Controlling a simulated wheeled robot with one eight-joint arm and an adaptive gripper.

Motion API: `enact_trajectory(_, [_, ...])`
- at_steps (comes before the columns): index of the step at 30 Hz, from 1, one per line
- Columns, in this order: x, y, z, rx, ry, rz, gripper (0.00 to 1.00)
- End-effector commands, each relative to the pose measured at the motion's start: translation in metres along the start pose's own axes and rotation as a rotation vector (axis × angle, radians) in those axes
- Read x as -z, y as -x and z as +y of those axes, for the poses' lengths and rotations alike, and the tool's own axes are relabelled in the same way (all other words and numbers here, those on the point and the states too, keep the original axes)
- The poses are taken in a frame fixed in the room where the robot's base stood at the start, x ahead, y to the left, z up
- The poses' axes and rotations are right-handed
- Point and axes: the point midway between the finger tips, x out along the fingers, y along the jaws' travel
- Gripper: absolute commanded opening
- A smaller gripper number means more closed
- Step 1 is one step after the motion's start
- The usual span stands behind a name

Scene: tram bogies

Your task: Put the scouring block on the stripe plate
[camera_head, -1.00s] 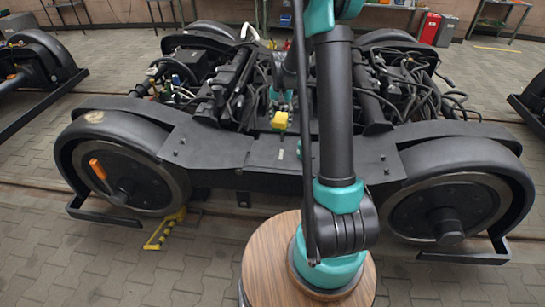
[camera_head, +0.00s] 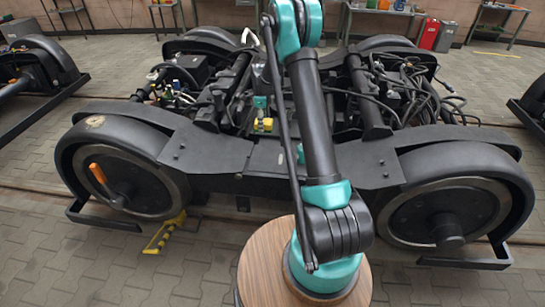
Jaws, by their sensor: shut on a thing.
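My gripper (camera_head: 262,112) is over the middle of the dark bogie, in front of its cables and rods. It is shut on the scouring block (camera_head: 263,126), a small yellow piece at its lower end. The block is small in view, and I cannot tell whether it touches the frame below it. A yellow-and-black striped piece (camera_head: 165,232) lies low by the left wheel, near the floor. I cannot tell whether this is the stripe plate.
The bogie frame (camera_head: 208,152) spans the middle between two big wheels. An orange handle (camera_head: 97,172) sticks out on the left wheel. Cables crowd the bogie's top. Paved floor (camera_head: 75,265) is free at the front left.

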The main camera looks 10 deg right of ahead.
Motion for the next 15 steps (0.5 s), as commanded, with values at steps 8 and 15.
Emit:
enact_trajectory(8, [0.000,-0.068,0.000,0.000,0.002,0.000,0.22])
enact_trajectory(15, [0.000,-0.123,0.000,0.000,0.003,0.000,0.22])
